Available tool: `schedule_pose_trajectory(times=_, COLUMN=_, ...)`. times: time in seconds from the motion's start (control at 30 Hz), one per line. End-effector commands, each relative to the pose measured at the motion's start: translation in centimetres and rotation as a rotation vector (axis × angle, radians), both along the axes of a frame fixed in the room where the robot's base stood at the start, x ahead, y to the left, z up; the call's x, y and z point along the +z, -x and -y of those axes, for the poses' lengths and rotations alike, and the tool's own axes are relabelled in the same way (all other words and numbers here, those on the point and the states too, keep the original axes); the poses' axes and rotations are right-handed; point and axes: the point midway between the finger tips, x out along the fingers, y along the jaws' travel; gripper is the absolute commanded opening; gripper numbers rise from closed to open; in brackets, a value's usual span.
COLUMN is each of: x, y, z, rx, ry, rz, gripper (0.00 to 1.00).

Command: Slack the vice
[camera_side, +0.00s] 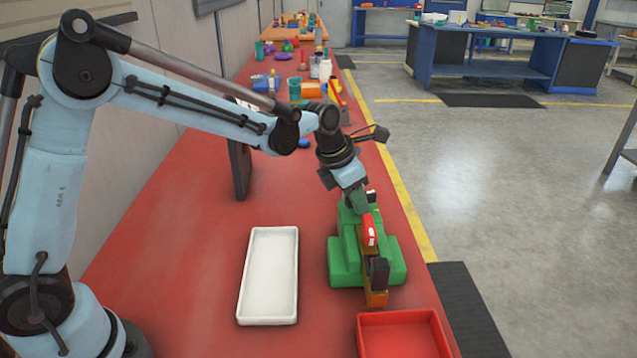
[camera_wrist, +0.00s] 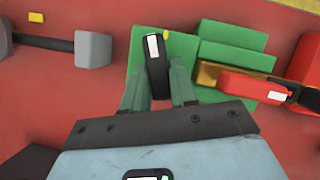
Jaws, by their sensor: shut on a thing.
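The green vice (camera_side: 340,262) stands at the right side of the red bench in the side view. Its green body also shows in the wrist view (camera_wrist: 235,55). A red piece with a white mark (camera_side: 369,231) sits at an orange-brown part (camera_side: 376,298) of it, and shows again in the wrist view (camera_wrist: 252,85). My gripper (camera_side: 359,203) is low over the far end of the vice. In the wrist view my gripper (camera_wrist: 158,88) has its green fingers on both sides of a black handle-like piece with a white label (camera_wrist: 156,65), shut on it.
A white tray (camera_side: 242,290) lies left of the vice and a red tray (camera_side: 362,335) is at the front. A dark upright panel (camera_side: 240,168) stands behind the white tray. Bottles and tools crowd the bench farther back. The bench between panel and vice is clear.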

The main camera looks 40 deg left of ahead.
Motion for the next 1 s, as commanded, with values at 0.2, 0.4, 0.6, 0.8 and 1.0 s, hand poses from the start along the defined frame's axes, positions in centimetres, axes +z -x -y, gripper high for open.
schedule_pose_trajectory(times=0.2, x=0.0, y=0.02, z=0.05, rx=0.025, ry=0.0, rz=0.0, gripper=0.0)
schedule_pose_trajectory(times=0.4, x=0.0, y=0.02, z=0.04, rx=0.024, ry=0.0, rz=0.0, gripper=0.36)
schedule_pose_trajectory(times=0.6, x=0.0, y=0.02, z=0.04, rx=0.023, ry=0.0, rz=0.0, gripper=0.57)
schedule_pose_trajectory(times=0.8, x=0.01, y=0.02, z=0.03, rx=0.023, ry=0.0, rz=0.0, gripper=0.57)
schedule_pose_trajectory(times=1.0, x=0.57, y=0.24, z=-0.08, rx=0.023, ry=0.0, rz=0.0, gripper=0.57)
